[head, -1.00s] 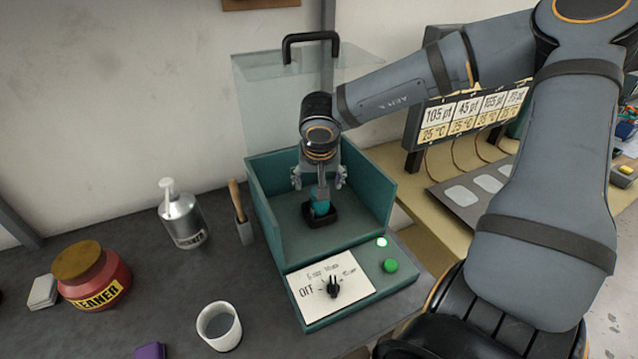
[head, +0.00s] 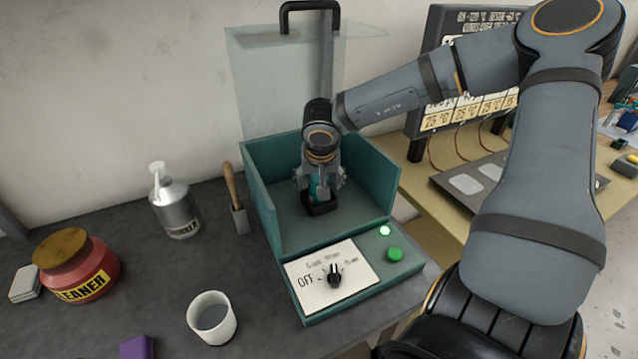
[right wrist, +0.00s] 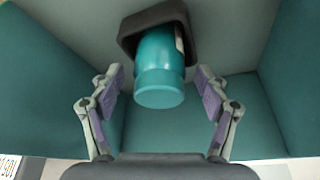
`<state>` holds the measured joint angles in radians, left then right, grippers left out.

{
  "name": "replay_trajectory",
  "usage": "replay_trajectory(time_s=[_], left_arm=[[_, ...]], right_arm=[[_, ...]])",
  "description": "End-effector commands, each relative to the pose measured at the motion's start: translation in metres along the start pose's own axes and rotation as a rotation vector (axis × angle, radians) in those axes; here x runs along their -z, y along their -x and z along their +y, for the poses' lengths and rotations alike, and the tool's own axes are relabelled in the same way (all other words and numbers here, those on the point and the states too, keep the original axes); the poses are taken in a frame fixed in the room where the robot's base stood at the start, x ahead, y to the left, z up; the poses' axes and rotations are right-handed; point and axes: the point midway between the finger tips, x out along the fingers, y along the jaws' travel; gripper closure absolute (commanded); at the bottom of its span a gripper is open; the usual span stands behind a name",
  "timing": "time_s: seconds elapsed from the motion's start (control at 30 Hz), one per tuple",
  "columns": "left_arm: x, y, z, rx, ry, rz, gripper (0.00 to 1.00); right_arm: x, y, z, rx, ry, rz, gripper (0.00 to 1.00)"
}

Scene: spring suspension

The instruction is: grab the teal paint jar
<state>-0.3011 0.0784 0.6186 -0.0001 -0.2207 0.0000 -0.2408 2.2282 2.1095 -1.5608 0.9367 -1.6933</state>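The teal paint jar (right wrist: 160,69) sits in a black square holder (right wrist: 150,20) inside the open teal box (head: 262,204). In the head view the jar (head: 319,187) is partly hidden by my right gripper (head: 320,182). In the right wrist view my right gripper (right wrist: 160,88) is open, with one purple-padded finger on each side of the jar's near end. A gap shows between each finger and the jar, so neither touches it. My left gripper is not in view.
The box's walls stand close around my right gripper, and a clear raised lid (head: 285,90) is behind it. A dial panel (head: 333,275) with a green button (head: 395,254) is in front.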

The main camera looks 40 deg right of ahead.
Motion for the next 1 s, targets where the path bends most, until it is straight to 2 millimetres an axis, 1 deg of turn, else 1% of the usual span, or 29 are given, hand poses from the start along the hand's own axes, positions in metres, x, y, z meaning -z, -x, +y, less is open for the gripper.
replay_trajectory(time_s=[0.03,0.07,0.47,0.77,0.9,1.0], left_arm=[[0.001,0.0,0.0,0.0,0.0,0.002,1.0],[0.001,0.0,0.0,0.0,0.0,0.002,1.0],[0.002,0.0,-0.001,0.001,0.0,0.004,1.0],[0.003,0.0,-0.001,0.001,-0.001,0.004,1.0],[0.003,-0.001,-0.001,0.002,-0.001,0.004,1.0],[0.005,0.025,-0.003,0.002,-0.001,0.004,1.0]], right_arm=[[0.0,0.0,0.0,0.0,0.0,0.0,0.33],[0.0,0.0,0.0,0.0,0.0,0.0,0.38],[0.0,0.0,0.0,0.0,0.0,0.0,0.92],[0.002,0.003,0.0,0.0,0.0,0.001,0.93],[0.007,0.016,0.0,0.0,-0.001,0.004,0.93],[0.017,0.039,0.0,-0.001,0.0,0.002,0.93]])
